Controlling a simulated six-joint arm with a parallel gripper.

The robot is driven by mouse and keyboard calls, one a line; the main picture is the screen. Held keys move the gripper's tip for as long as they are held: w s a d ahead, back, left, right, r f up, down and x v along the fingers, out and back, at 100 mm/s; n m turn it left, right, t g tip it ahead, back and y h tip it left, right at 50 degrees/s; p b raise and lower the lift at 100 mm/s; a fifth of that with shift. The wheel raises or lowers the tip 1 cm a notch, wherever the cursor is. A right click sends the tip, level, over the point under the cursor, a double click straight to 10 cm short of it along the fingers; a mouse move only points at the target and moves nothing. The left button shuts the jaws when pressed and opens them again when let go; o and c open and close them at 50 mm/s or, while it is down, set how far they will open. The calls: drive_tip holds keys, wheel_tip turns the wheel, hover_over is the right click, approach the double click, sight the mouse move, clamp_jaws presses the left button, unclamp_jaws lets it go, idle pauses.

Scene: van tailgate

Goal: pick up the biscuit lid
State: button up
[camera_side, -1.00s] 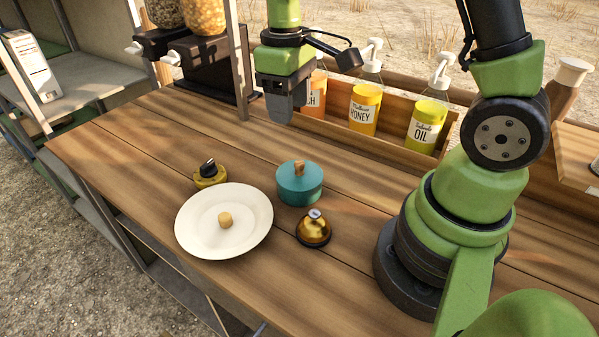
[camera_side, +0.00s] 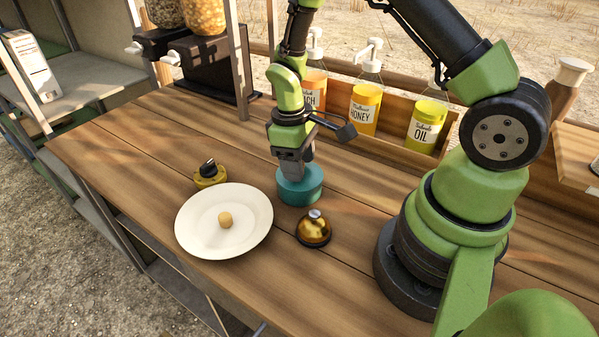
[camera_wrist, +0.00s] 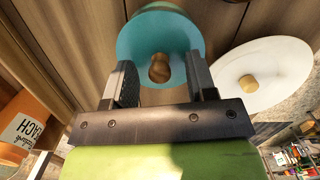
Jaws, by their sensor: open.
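The biscuit lid is the teal round lid with a wooden knob on the teal tin (camera_side: 300,190), which stands on the wooden counter. In the wrist view the teal lid (camera_wrist: 150,30) fills the upper middle, and its wooden knob (camera_wrist: 159,68) lies between the fingertips. My gripper (camera_side: 296,172) is over the tin, pointing down; in the wrist view my gripper (camera_wrist: 160,82) is open, with a finger on each side of the knob and a gap to it. The knob is hidden behind my gripper in the side view.
A white plate (camera_side: 200,237) with a wooden knob (camera_side: 225,219) is left of the tin. Bottles, including honey (camera_side: 364,108), stand in a wooden rack behind.

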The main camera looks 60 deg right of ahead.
drive_tip(key=shift+f, duration=0.2)
clamp_jaws()
wheel_tip(320, 180, up, 9)
drive_tip(key=shift+f, duration=4)
